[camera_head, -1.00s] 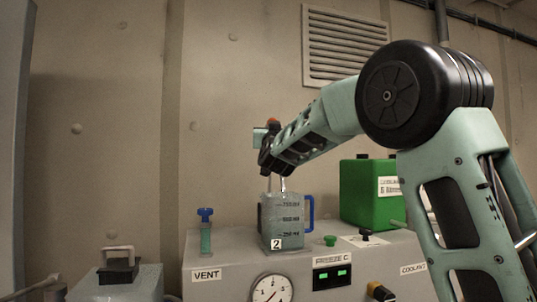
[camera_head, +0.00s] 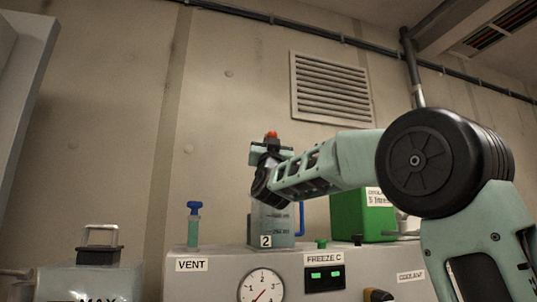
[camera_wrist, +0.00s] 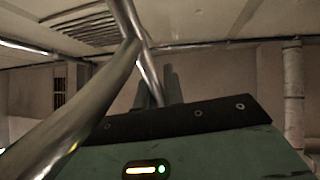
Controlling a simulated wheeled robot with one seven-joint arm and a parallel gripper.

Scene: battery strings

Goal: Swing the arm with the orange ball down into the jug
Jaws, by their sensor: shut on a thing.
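The clear jug (camera_head: 281,236), marked 2, stands on the grey machine. Its upper part is hidden behind my wrist. My gripper (camera_head: 271,147) is above the jug in the head view, with its dark jaws pointing up. The small orange ball (camera_head: 271,134) shows at the top of the jaws. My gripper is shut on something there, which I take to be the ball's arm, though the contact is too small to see. In the wrist view, bright metal rods (camera_wrist: 132,45) cross in front of the gripper body; the ball does not show.
A blue-topped vent tube (camera_head: 193,224) stands left of the jug. A green box (camera_head: 349,217) stands to its right, partly behind my arm. The machine front has a round gauge (camera_head: 262,288) and a lit display (camera_head: 324,279). A handled unit (camera_head: 97,245) is at the lower left.

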